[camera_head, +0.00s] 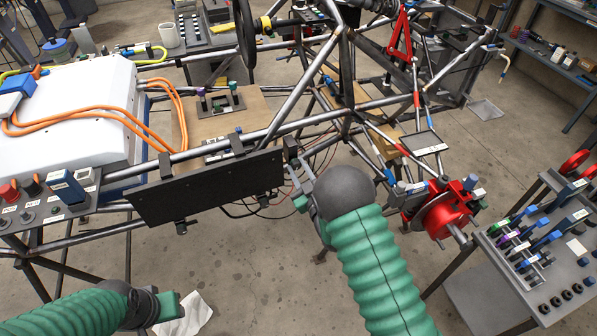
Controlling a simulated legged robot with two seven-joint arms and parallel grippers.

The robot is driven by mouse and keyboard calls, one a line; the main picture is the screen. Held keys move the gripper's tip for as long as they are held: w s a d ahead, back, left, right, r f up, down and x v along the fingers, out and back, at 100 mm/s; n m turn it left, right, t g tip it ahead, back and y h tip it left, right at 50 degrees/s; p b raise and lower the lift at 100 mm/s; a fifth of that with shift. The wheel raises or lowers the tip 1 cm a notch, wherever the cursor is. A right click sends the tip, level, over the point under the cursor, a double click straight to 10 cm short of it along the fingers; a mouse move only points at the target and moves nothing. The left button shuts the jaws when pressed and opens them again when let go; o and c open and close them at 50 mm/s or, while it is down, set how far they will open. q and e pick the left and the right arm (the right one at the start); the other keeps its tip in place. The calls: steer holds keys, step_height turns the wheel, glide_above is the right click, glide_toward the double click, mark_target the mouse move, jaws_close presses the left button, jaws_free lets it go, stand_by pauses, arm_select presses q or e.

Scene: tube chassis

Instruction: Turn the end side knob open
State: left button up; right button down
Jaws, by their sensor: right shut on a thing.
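A black flat panel (205,190) hangs from the tube chassis (280,125) by dark clamps. My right gripper (299,180) is at the right end of this panel, shut on a small dark part there that looks like the end side knob. My own fingers and dark round wrist hide most of that part, so its turn angle cannot be made out. My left gripper (172,306) is low at the left, above the floor and apart from the chassis. Its fingers are seen too poorly to tell open from shut.
A white box (75,110) with orange cables sits at the left. Red and black knobs (10,192) stand on a grey panel below it. A red hub (440,212) and a grey table (545,250) with several switches are at the right. A white cloth or paper (192,318) lies on the floor.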

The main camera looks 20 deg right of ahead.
steer(key=shift+f+n+b, duration=0.1)
steer(key=shift+n+b, duration=0.2)
steer(key=shift+n, duration=1)
steer(key=c, duration=1.1)
jaws_free()
steer(key=shift+a, duration=0.1)
steer(key=shift+s, duration=0.1)
steer(key=s, duration=0.5)
steer(key=s+d, duration=0.1)
steer(key=s, duration=1)
steer(key=shift+s+d, duration=0.3)
